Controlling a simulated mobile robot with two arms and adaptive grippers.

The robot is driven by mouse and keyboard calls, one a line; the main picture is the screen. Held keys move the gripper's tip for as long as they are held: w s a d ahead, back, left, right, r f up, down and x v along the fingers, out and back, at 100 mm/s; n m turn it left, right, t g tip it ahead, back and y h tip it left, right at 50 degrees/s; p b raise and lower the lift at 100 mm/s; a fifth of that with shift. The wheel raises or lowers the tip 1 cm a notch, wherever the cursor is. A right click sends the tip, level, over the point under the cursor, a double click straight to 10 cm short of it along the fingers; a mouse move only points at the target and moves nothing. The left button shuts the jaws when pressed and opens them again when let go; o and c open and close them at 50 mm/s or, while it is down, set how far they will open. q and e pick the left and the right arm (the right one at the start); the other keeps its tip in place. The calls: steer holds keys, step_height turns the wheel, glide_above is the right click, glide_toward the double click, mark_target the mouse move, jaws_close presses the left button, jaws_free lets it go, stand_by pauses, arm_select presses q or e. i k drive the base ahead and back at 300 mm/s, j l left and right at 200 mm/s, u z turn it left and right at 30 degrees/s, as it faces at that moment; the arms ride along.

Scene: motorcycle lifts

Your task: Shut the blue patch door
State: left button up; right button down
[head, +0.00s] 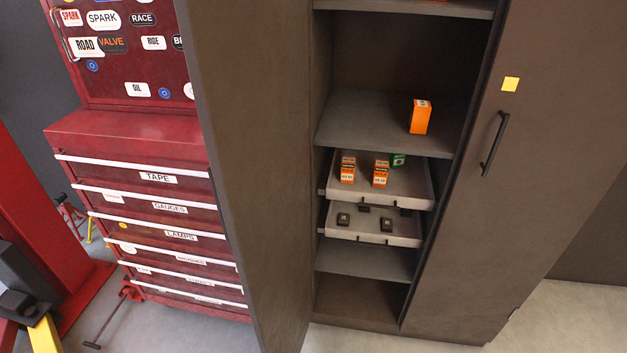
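A tall dark brown cabinet has its left door (262,150) standing open, swung out toward me. I see one broad face of this door, and no blue patch shows on it; its other face is hidden. The right door (540,170) is shut and carries a yellow patch (510,84) above a black bar handle (494,143). No blue-patched door face is in view, so I cannot tell from a patch which door is the blue one. Neither of my grippers is in the head view.
Inside the cabinet, an orange box (420,117) stands on a shelf. Below, a pulled-out-looking tray (410,190) holds small boxes, and a lower tray (350,232) holds dark parts. A red tool chest (130,140) stands left of the open door. Bare floor (570,320) shows at lower right.

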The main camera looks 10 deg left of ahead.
mark_target(247, 61)
steer(key=j+z, duration=0.15)
steer(key=j, duration=0.45)
steer(key=k+j+z, duration=0.1)
steer(key=j, duration=0.45)
steer(key=k+j+z, duration=0.15)
steer(key=j, duration=0.45)
steer(key=i, duration=0.05)
